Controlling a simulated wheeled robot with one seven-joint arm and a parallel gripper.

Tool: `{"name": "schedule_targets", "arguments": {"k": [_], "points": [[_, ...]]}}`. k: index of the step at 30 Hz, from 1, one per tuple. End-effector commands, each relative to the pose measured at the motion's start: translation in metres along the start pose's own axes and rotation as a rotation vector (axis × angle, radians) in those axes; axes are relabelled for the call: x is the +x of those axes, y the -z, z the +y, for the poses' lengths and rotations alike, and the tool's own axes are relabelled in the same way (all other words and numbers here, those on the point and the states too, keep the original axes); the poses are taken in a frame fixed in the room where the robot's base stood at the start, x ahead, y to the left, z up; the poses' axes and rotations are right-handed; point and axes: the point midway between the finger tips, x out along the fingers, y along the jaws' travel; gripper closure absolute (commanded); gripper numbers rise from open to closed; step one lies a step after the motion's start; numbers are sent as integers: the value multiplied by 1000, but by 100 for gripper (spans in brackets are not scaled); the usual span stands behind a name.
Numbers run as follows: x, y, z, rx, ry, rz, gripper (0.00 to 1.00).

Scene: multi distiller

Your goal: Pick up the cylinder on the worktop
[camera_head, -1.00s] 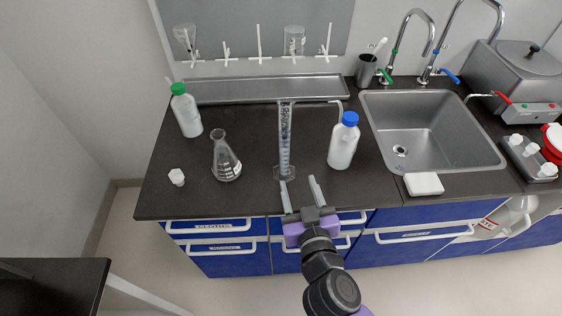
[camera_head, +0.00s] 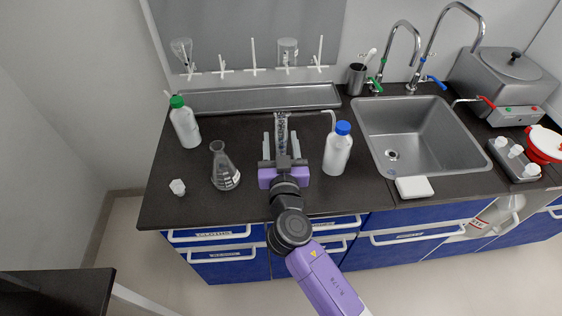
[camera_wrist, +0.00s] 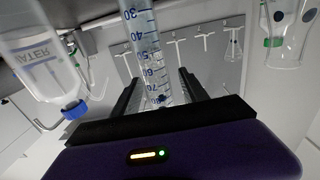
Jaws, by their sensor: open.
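The cylinder is a clear graduated cylinder (camera_head: 281,126) standing upright on the dark worktop (camera_head: 230,141); its lower part and base are hidden behind my gripper in the head view. My gripper (camera_head: 281,142) is open, with one finger on each side of the cylinder. In the wrist view the cylinder (camera_wrist: 143,45) with blue markings rises between the two fingers (camera_wrist: 160,88). I cannot tell whether either finger touches the glass.
A blue-capped wash bottle (camera_head: 338,149) stands close on the right, its spout reaching toward the cylinder. An Erlenmeyer flask (camera_head: 224,170) and a green-capped bottle (camera_head: 185,124) stand left. A metal tray (camera_head: 250,98) lies behind. The sink (camera_head: 410,138) is at right.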

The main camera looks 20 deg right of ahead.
Motion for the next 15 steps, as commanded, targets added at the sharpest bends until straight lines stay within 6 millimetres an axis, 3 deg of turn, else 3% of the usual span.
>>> {"name": "schedule_targets", "arguments": {"k": [3,11,15], "points": [[9,0,0,0,0,-1,49],[10,-1,0,0,1,-1,50],[10,-1,0,0,1,-1,78]]}}
